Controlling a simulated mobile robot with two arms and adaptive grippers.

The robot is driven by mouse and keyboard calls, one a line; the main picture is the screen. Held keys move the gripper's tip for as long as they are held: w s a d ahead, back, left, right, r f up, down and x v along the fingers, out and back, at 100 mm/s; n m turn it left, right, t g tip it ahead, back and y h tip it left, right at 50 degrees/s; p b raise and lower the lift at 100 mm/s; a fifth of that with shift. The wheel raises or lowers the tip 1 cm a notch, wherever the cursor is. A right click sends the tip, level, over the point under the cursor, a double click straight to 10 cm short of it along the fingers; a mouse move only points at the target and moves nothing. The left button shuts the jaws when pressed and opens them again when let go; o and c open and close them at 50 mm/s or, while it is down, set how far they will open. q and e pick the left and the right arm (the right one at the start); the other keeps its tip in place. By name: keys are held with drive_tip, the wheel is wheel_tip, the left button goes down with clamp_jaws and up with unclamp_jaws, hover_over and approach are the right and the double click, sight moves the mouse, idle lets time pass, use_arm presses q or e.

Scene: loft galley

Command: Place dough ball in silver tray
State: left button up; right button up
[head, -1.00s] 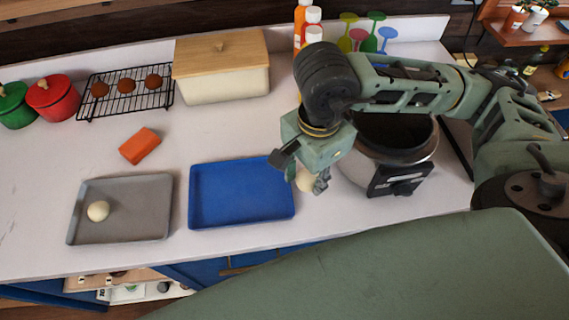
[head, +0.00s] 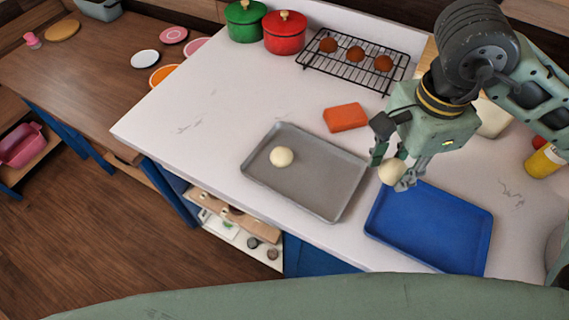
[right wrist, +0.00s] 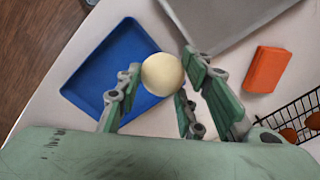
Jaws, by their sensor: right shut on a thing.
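The silver tray (head: 320,187) lies on the white counter, with one cream dough ball (head: 281,157) in its left part. My right gripper (head: 393,175) is shut on a second dough ball (head: 392,171). In the head view it is over the gap between the silver tray and the blue tray (head: 440,228), near the blue tray's upper left corner. In the right wrist view the held dough ball (right wrist: 162,74) sits between the fingertips, with the blue tray (right wrist: 88,88) and silver tray (right wrist: 235,15) beyond. My left gripper is not in view.
An orange block (head: 346,117) lies behind the silver tray. A black rack (head: 340,70) with several brown buns, a red pot (head: 285,35) and a green pot (head: 244,20) stand at the back. A yellow bottle (head: 545,161) is at right. The counter left of the silver tray is clear.

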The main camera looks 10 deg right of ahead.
drive_tip(key=w+a+f+p, duration=0.1)
drive_tip(key=a+f+p, duration=0.1)
drive_tip(key=a, duration=0.1)
drive_tip(key=p, duration=0.2)
hover_over(325, 182)
wheel_tip(325, 182, down, 4)
drive_tip(key=shift+s+d+f, duration=0.1)
drive_tip(key=shift+s+f, duration=0.05)
drive_tip(key=shift+f, duration=0.3)
wheel_tip(325, 182, down, 3)
drive_tip(key=shift+f+p, duration=0.1)
drive_tip(key=shift+p, duration=0.7)
drive_tip(key=shift+f, duration=0.45)
drive_tip(key=shift+f+b, duration=0.2)
drive_tip(key=shift+b, duration=0.1)
drive_tip(key=o, duration=1.1)
drive_tip(key=shift+r, duration=0.1)
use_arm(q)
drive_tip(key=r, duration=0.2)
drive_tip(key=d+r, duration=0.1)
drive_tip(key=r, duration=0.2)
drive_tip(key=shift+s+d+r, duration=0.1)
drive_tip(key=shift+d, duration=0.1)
use_arm(e)
drive_tip(key=shift+o, duration=0.2)
